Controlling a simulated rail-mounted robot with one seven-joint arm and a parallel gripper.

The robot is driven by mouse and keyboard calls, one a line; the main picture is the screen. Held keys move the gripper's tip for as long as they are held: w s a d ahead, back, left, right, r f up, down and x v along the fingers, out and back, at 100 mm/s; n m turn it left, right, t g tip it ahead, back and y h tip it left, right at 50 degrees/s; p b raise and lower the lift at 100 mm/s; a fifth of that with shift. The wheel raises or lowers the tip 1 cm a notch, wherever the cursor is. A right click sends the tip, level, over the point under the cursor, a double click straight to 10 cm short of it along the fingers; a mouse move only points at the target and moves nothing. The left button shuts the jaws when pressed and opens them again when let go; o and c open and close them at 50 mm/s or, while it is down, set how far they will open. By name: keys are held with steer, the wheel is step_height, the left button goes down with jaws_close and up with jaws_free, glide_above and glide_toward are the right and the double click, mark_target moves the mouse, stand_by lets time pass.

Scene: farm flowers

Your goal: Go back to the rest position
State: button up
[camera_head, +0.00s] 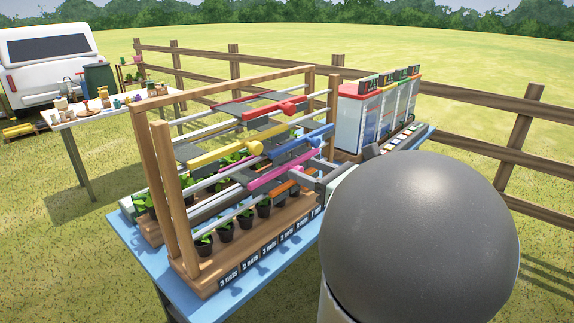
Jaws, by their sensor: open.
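My arm's large grey rounded joint fills the lower right of the head view. My gripper (322,171) reaches out from behind it to the right end of a wooden rack (160,190) on a blue table (150,262). Its jaws are open near the pink handle (270,177) and the orange handle (292,183). I cannot tell whether they touch anything. A red handle (283,107), a yellow handle (226,149) and a blue handle (302,143) also lie on the rack's rails. No rest position is marked in view.
Several small potted plants (245,219) stand in the rack's base, behind a row of labels (270,248). White cases with coloured tops (375,112) stand at the table's right end. A wooden fence (519,135) runs behind. A white table (80,118) with small items stands at the left.

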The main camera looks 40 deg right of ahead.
steer(key=a+f+n+g+y, duration=0.3)
steer(key=a+f+n+g, duration=0.25)
steer(key=a, duration=0.45)
steer(key=a+f+n+g+y, duration=0.2)
steer(key=a+f+n+g, duration=0.2)
steer(key=a+n, duration=0.5)
steer(key=s+a+f+n+g+h, duration=0.4)
steer(key=s+f+n, duration=0.1)
steer(key=n, duration=0.5)
steer(key=s+a+f+n+g+h, duration=0.3)
steer(key=s+a+f+n+h, duration=0.1)
steer(key=s+n, duration=0.3)
steer(key=f+n, duration=0.1)
steer(key=n, duration=0.1)
steer(key=shift+s+a+f+n+g, duration=0.15)
steer(key=shift+s+a+n+g, duration=0.2)
